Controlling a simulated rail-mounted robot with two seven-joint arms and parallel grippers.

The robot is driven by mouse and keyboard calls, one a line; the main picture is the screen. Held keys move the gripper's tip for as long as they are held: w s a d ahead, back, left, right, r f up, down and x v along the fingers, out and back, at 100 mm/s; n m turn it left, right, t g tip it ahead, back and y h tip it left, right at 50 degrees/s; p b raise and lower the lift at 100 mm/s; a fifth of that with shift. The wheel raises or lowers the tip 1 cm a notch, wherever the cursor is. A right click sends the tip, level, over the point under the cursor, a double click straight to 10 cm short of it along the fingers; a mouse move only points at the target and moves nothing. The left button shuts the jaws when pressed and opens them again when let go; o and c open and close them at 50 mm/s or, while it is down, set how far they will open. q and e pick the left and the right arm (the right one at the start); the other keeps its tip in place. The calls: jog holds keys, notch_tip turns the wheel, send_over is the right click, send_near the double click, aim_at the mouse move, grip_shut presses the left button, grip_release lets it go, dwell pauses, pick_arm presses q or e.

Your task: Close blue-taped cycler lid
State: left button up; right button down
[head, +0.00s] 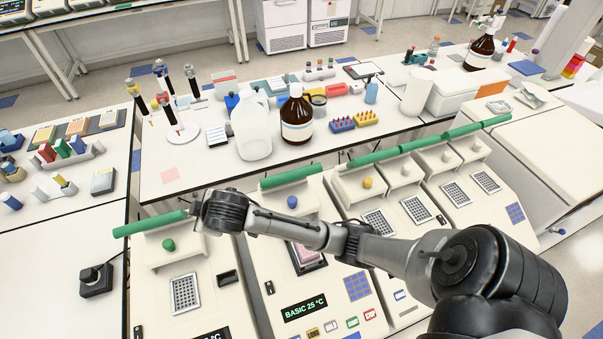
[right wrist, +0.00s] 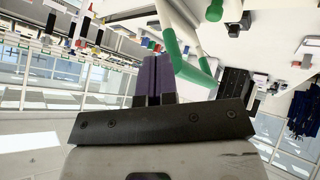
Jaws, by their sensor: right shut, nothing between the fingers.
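In the head view, a cycler (head: 262,262) with a blue knob (head: 292,201) on its raised lid (head: 272,207) stands left of centre. I cannot make out tape on it; the blue knob is its clearest blue mark. A green bar (head: 291,176) runs along the lid's top. My right arm crosses in front of this cycler and hides part of it. My right gripper (head: 194,212) is at the right end of the leftmost cycler's green bar (head: 150,224). In the right wrist view, its purple fingers (right wrist: 154,80) are shut and empty, beside a green bar (right wrist: 186,58). My left gripper is out of view.
The leftmost cycler (head: 215,255) has a green knob (head: 168,244) and a raised lid. More open cyclers stand to the right, one with a yellow knob (head: 367,183). Behind them, the bench holds a white jug (head: 252,135) and a brown bottle (head: 297,118).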

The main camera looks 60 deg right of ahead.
jog(key=w+d+r+m+h+b, duration=0.2)
jog(key=w+d+r+b, duration=0.1)
jog(key=w+d+r, duration=0.5)
jog(key=w+d+r+m+h+b, duration=0.15)
jog(key=w+d+r+b, duration=0.3)
jog(key=d, duration=0.45)
jog(key=s+d+f+m+g+y+b, duration=0.1)
jog(key=s+d+f+m+g+y, duration=0.4)
jog(key=s+d+f, duration=0.5)
jog(key=s+d+f+m+g+y, duration=0.3)
jog(key=s+d+f+m+g, duration=0.3)
jog(key=d, duration=0.7)
pick_arm(q)
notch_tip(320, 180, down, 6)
jog(key=p, duration=0.3)
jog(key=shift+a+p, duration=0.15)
jog(key=shift+p, duration=0.25)
pick_arm(e)
jog(key=s+a+f+n, duration=0.1)
jog(key=s+a+f, duration=0.4)
jog(key=f, duration=0.4)
jog(key=shift+s+f+g, duration=0.3)
jog(key=shift+g, duration=0.1)
